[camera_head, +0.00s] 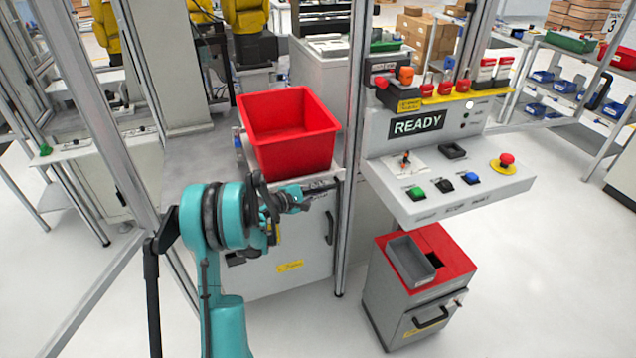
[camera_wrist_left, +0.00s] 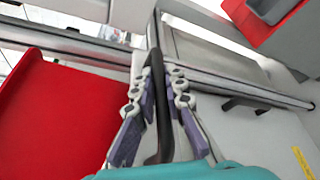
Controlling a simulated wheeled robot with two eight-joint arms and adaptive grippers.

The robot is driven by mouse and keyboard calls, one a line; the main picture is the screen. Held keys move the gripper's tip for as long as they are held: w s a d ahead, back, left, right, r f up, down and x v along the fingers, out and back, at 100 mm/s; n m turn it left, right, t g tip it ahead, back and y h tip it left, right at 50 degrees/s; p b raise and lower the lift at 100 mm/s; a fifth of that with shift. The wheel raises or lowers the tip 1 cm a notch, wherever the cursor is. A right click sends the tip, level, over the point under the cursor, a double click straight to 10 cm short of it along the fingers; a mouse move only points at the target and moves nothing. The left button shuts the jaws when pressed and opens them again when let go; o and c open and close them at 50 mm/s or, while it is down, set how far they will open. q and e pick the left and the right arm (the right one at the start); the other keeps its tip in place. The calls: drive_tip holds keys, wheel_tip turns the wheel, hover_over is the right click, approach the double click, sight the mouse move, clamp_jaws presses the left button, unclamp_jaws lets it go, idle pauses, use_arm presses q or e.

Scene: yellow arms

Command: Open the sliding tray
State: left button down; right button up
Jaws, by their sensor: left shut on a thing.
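The sliding tray (camera_head: 322,183) is at the front of the grey cabinet top, with a red bin (camera_head: 290,140) standing on or just behind it. My left gripper (camera_head: 300,196) is at the tray's front edge, below the bin's right front corner. In the left wrist view, its two fingers (camera_wrist_left: 161,85) are closed on a dark curved handle (camera_wrist_left: 163,125) that runs between them. The red bin also shows in the left wrist view (camera_wrist_left: 55,115), left of the fingers. The gripper hides part of the handle in the head view. My right gripper is not in view.
A cabinet door with a black handle (camera_head: 329,227) is below the tray. A metal post (camera_head: 351,130) stands close to its right. A control panel (camera_head: 440,170) and a red-topped cart with a grey bin (camera_head: 410,259) are further right. The floor in front looks clear.

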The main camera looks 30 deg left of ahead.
use_arm(q)
drive_tip(key=shift+s+d, duration=1.3)
drive_tip(key=shift+d, duration=0.25)
drive_tip(key=c, duration=1.6)
unclamp_jaws()
drive_tip(key=shift+o, duration=0.2)
drive_tip(key=v, duration=1.2)
